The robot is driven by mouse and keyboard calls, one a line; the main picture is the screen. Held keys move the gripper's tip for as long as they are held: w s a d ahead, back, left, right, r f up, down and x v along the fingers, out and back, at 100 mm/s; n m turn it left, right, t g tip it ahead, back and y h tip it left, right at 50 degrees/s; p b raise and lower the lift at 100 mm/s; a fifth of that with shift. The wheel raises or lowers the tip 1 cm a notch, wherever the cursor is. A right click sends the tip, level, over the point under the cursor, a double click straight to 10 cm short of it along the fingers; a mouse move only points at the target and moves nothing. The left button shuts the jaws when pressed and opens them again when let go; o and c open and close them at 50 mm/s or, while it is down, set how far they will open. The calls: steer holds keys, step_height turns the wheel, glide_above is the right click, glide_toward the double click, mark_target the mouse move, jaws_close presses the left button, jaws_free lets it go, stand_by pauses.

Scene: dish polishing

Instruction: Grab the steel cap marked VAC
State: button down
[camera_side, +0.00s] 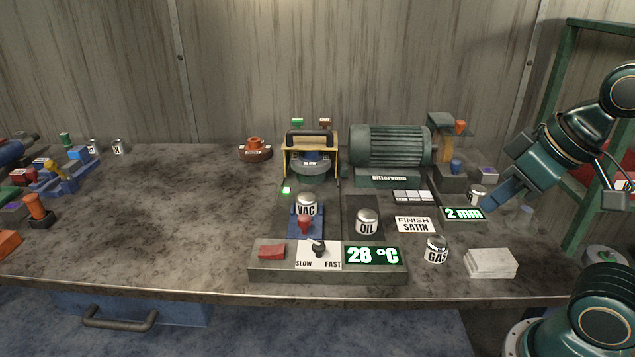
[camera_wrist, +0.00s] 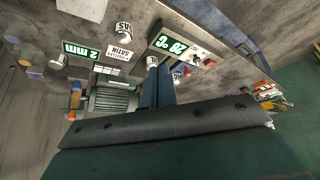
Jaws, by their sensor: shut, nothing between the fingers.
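The steel cap marked VAC (camera_side: 306,206) stands upright on a blue block in the middle of the bench in the side view, behind a red knob. I cannot make it out clearly in the wrist view, where my fingers cover part of the bench fixture. My gripper (camera_side: 488,204) is well to the right of the cap, with its blue fingers pointing down and left beside the 2 mm display. The fingers also show in the wrist view (camera_wrist: 158,84); they are shut and hold nothing.
Similar caps marked OIL (camera_side: 367,222) and GAS (camera_side: 436,250) stand right of the VAC cap. A control panel (camera_side: 328,262) lies in front. The bench's left middle is clear.

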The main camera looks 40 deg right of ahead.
steer(key=c, duration=0.6)
jaws_free()
